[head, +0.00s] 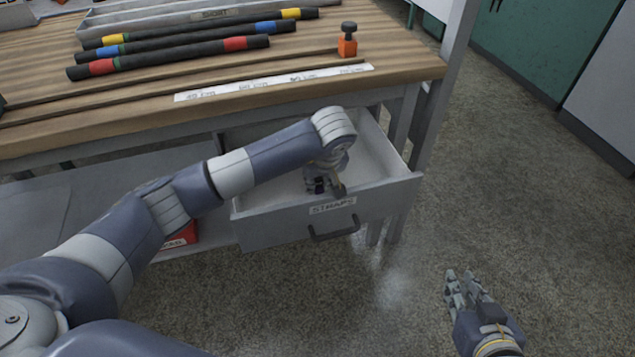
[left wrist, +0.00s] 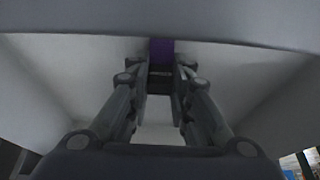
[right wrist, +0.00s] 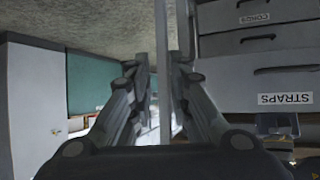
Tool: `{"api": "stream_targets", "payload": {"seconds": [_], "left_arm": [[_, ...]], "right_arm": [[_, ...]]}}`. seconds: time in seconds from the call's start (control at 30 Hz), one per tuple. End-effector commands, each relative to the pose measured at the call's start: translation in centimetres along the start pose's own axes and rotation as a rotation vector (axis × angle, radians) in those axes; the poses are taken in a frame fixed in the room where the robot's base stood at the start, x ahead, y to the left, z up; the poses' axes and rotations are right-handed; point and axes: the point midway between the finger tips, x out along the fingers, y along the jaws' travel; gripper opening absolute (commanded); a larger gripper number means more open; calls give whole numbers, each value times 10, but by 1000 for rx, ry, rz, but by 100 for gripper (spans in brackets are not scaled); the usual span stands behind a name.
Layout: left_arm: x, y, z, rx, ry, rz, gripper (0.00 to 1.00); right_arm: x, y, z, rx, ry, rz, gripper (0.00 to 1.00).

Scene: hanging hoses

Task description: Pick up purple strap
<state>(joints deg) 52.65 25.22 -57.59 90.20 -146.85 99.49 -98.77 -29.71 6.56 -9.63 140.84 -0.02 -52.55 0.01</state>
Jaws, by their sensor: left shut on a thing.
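The purple strap (left wrist: 161,48) shows in the left wrist view between the fingertips of my left gripper (left wrist: 161,78), with a dark part just below the purple. My left gripper (head: 324,185) is inside the open drawer labelled STRAPS (head: 290,228), shut on the strap. In the head view the strap is hidden by the gripper and wrist. My right gripper (head: 466,285) is open and empty, low over the floor to the right of the drawer. It also shows in the right wrist view (right wrist: 155,75), with a gap between its fingers.
The wooden workbench (head: 405,70) is above the drawer and holds several dark hoses (head: 190,50) with coloured bands, a grey tray (head: 130,20) and an orange item (head: 347,42). A bench leg (head: 435,110) stands right of the drawer. The floor (head: 530,200) at right is clear.

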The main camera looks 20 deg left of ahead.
Motion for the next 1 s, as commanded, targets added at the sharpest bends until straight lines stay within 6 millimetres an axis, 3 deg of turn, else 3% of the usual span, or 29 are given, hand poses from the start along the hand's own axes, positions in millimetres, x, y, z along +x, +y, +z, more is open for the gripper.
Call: {"api": "stream_targets", "payload": {"seconds": [0.23,0.7,1.0], "left_arm": [[-6,0,-3,0,1,1,3],[-75,0,-32,0,3,1,3],[-93,0,-38,0,0,0,3]], "right_arm": [[-1,0,2,0,-16,1,18],[-39,11,86,8,-430,24,18],[-54,13,108,11,-540,30,18]]}}
